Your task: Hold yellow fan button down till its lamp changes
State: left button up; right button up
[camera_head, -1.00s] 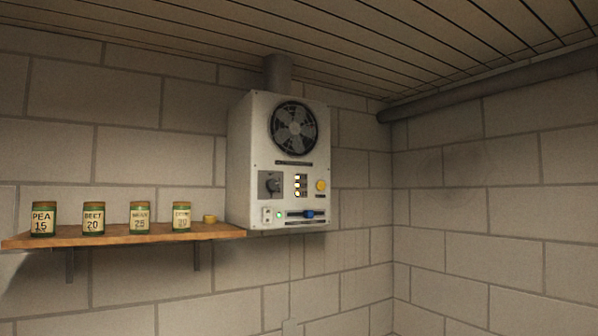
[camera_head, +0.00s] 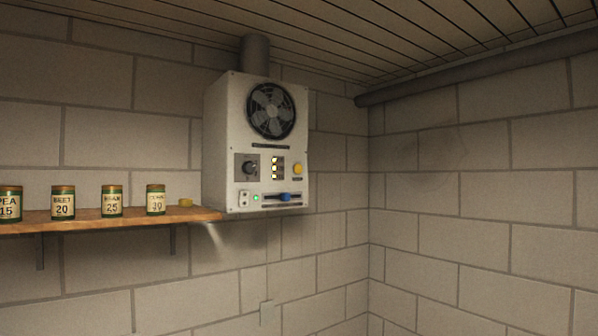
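The yellow fan button (camera_head: 297,168) is a round knob on the right side of a white wall-mounted fan box (camera_head: 227,135). A short column of small lamps (camera_head: 275,167) sits to the left of the button and looks pale yellow. A dark round dial (camera_head: 250,167) is left of the lamps. A green light (camera_head: 256,197) and a blue slider (camera_head: 285,196) are below. The fan (camera_head: 271,110) is behind a dark round grille above. Neither gripper is in view, and nothing touches the button.
A wooden shelf (camera_head: 100,222) runs along the wall left of the box. It carries several labelled jars (camera_head: 112,201) and a small yellow lid-like piece (camera_head: 185,202). A pipe (camera_head: 430,84) runs along the right wall below the ceiling. The space before the box looks clear.

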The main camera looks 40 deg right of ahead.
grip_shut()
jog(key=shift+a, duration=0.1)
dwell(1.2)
